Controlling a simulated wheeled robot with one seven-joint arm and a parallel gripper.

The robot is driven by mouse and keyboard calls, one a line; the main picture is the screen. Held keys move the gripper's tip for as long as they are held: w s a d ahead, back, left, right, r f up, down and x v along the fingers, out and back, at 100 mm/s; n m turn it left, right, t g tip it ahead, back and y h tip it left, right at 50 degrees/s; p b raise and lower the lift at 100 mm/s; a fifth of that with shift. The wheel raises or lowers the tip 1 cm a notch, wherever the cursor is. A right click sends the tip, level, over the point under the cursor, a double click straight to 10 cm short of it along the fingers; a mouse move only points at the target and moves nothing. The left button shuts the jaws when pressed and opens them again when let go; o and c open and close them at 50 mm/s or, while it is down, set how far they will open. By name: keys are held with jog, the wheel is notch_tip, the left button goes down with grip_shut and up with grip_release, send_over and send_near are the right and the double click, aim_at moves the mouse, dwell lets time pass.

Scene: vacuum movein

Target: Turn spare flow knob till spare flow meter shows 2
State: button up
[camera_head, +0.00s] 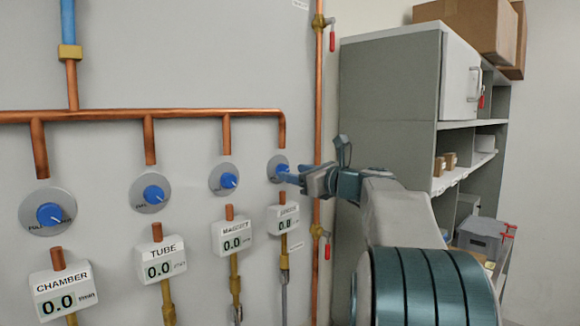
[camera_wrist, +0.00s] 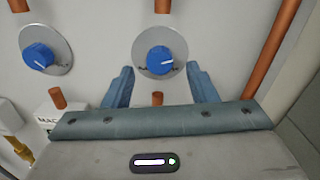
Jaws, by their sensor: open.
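The rightmost of the blue knobs, the spare flow knob (camera_head: 279,166), sits on a round grey plate on the wall panel. Below it is a white meter (camera_head: 284,219) with a small blurred label; its digits look like 0.8, though they are hard to read. My gripper (camera_head: 291,177) reaches this knob from the right and partly covers it. In the wrist view the knob (camera_wrist: 160,60) is centred between and just beyond the two blue fingers of my gripper (camera_wrist: 160,78). The fingers are apart, one on each side, with visible gaps to the knob.
Other knobs stand to the left: one above the CHAMBER meter (camera_head: 64,290), one above the TUBE meter (camera_head: 159,260), one above a third meter (camera_head: 232,238); all three read 0.0. A vertical copper pipe (camera_head: 318,100) and a grey cabinet (camera_head: 388,110) stand on the right.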

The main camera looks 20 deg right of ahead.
aim_at(282, 170)
jog(key=shift+x, duration=1.4)
jog(key=c, duration=1)
jog(key=shift+o, duration=0.2)
jog(key=shift+f+n+b, duration=0.1)
jog(key=shift+n+b, duration=0.25)
jog(key=shift+n, duration=0.05)
jog(key=shift+n+b, duration=6.8)
jog(key=shift+n, duration=2.3)
